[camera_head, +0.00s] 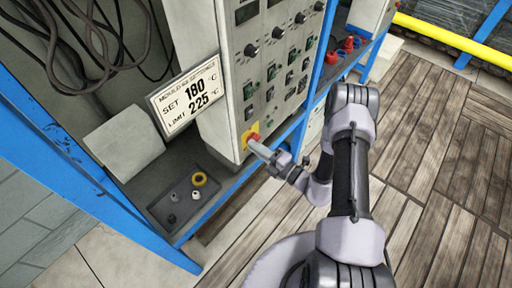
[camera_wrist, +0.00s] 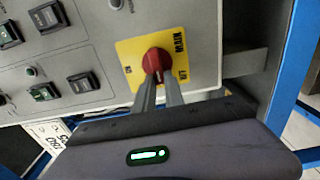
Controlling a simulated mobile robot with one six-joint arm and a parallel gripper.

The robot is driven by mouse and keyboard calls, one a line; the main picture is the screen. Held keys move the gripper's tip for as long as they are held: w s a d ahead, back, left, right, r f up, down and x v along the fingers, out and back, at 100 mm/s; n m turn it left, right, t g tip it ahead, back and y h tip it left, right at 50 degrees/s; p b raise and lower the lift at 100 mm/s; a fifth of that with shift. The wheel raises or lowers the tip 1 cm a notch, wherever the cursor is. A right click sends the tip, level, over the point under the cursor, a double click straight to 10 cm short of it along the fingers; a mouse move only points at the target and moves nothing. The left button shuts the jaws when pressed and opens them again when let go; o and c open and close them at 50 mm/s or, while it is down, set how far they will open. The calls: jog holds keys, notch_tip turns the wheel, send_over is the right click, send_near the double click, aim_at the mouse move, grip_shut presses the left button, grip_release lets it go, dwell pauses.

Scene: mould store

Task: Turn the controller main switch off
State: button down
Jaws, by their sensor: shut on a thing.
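The controller main switch is a red rotary knob on a yellow plate, low on the grey controller panel. The red knob (camera_wrist: 156,61) shows clearly in the wrist view, with the yellow plate (camera_wrist: 126,50) around it; the plate's lettering is too small to read surely. In the head view the yellow plate (camera_head: 245,138) is at the panel's lower corner. My gripper (camera_head: 254,143) reaches it from the right. Its two fingers (camera_wrist: 160,82) are shut on the knob's handle. The fingertips partly hide the lower part of the knob.
The controller panel (camera_head: 237,60) carries several black knobs and rocker switches above the main switch. A settings sign (camera_head: 187,97) hangs left of it. Blue rack posts (camera_head: 325,45) stand close by. The wooden floor (camera_head: 440,180) is clear at right.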

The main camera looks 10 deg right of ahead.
jog(key=c, duration=1.4)
grip_release()
jog(key=shift+c, duration=0.2)
jog(key=p+v, duration=0.3)
jog(key=v, duration=1.4)
jog(key=shift+s+d+p, duration=0.15)
jog(key=shift+s+p, duration=0.05)
jog(key=shift+p, duration=0.1)
jog(key=shift+r, duration=0.1)
